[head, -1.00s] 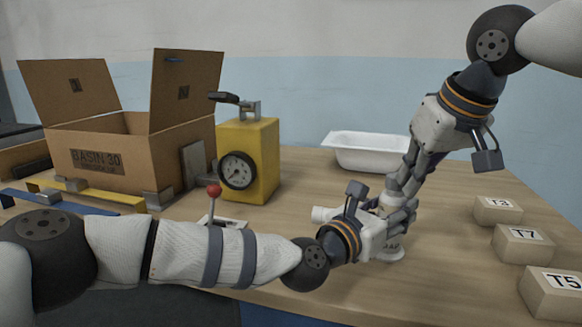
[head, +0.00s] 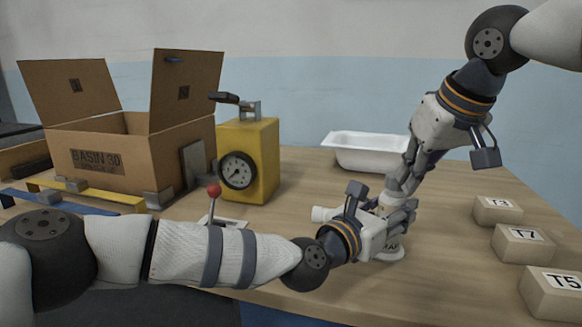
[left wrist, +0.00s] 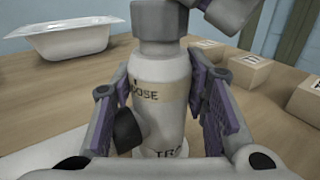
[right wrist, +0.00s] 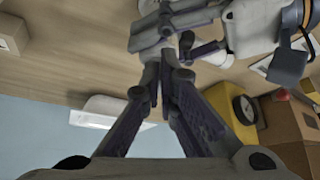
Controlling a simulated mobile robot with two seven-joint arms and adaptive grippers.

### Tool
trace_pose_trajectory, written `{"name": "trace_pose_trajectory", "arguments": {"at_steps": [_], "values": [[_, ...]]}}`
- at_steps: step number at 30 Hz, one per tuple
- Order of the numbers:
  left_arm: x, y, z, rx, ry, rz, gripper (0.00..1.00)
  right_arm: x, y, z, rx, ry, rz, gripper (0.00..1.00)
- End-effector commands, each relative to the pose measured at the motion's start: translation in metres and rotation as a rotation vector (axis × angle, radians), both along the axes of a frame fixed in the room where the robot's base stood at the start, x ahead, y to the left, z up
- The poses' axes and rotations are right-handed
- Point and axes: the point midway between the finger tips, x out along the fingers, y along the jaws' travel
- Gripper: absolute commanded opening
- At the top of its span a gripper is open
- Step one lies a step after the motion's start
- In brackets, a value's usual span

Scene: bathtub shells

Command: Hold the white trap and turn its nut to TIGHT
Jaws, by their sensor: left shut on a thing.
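The white trap (head: 392,253) stands upright on the wooden table at right of centre, mostly hidden by my grippers. In the left wrist view the trap (left wrist: 165,112) shows a tan band reading "OOSE", with a dark mark just above it, and partly hidden lettering lower down. A grey nut (left wrist: 158,20) sits on top. My left gripper (head: 398,222) is shut on the trap's body, a finger on each side. My right gripper (head: 396,190) reaches down from above to the nut. In the right wrist view its fingers (right wrist: 162,82) are close together; their grip on the nut is hidden.
A yellow box with a dial (head: 262,165) and a red-knobbed lever (head: 214,191) stand left of the trap. An open carton (head: 130,150) is farther left. A white basin (head: 368,150) lies behind. Labelled blocks (head: 524,243) line the right side.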

Motion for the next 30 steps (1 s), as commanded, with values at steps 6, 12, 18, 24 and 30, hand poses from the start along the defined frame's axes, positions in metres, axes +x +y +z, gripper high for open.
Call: {"name": "trace_pose_trajectory", "arguments": {"at_steps": [6, 12, 18, 24, 30], "values": [[-0.001, -0.001, 0.000, 0.000, 0.000, -0.003, 0.08, 0.002, -0.006, -0.002, -0.005, 0.003, -0.005, 0.00], [-0.001, -0.001, 0.000, -0.001, 0.000, -0.003, 0.08, 0.002, -0.007, -0.004, -0.004, 0.006, -0.004, 0.00], [-0.001, -0.001, 0.000, -0.001, 0.000, -0.003, 0.08, 0.001, -0.007, -0.004, -0.004, 0.008, -0.003, 0.00], [-0.001, -0.001, 0.000, -0.001, 0.000, -0.003, 0.08, -0.005, -0.009, -0.005, -0.002, 0.010, -0.001, 0.00], [-0.001, -0.001, 0.000, -0.001, 0.001, -0.002, 0.08, -0.005, -0.009, 0.015, -0.001, 0.003, -0.002, 0.00]]}}
